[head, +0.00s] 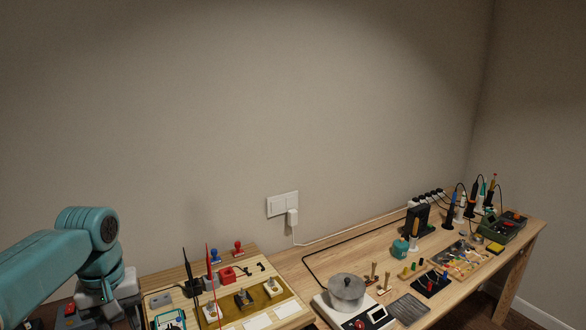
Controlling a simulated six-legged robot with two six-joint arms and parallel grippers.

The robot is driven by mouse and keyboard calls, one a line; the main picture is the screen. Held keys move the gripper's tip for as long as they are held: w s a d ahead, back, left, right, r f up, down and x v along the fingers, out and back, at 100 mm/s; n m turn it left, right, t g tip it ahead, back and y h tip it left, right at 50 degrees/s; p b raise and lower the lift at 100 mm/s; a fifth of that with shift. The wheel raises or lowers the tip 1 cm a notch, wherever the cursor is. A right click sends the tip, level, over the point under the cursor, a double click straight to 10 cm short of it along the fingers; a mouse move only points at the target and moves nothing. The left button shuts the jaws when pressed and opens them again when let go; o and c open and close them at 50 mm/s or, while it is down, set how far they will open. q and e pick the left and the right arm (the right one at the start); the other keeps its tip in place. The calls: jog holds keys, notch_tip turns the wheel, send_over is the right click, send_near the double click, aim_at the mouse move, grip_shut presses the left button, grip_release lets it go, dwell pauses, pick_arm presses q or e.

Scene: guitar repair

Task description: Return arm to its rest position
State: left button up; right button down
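My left arm (45,265) comes in from the left edge, teal, with its elbow-like joint at the lower left. Below that joint a pale grey part (106,284) points down near the left end of the bench. I cannot make out the fingertips of my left gripper, or whether it holds anything. My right arm and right gripper are not in view.
A wooden board (163,276) beside my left arm holds test probes and small parts. A hotplate (369,316) with a metal pot (346,292) stands at the front middle. Soldering tools (451,209) and a green device (505,227) stand far right.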

pick_arm(q)
jog(key=s+d+f+m+h, duration=0.1)
jog(key=d+f, duration=0.3)
jog(key=f, duration=0.6)
jog(key=s+d+f+m+h, duration=0.1)
jog(key=s+d+f, duration=0.1)
jog(key=d+f, duration=0.5)
jog(key=s+d+f+m+h, duration=0.1)
jog(key=d+f, duration=0.1)
jog(key=f, duration=1)
jog(key=s+d+f, duration=0.3)
jog(key=s+f, duration=0.1)
jog(key=s, duration=0.4)
jog(key=s+d+f+h, duration=0.1)
jog(key=s+d+f, duration=0.2)
jog(key=s, duration=0.6)
notch_tip(320, 180, down, 2)
jog(key=shift+f+m, duration=0.25)
jog(key=shift+m, duration=0.05)
jog(key=shift+s+d, duration=0.1)
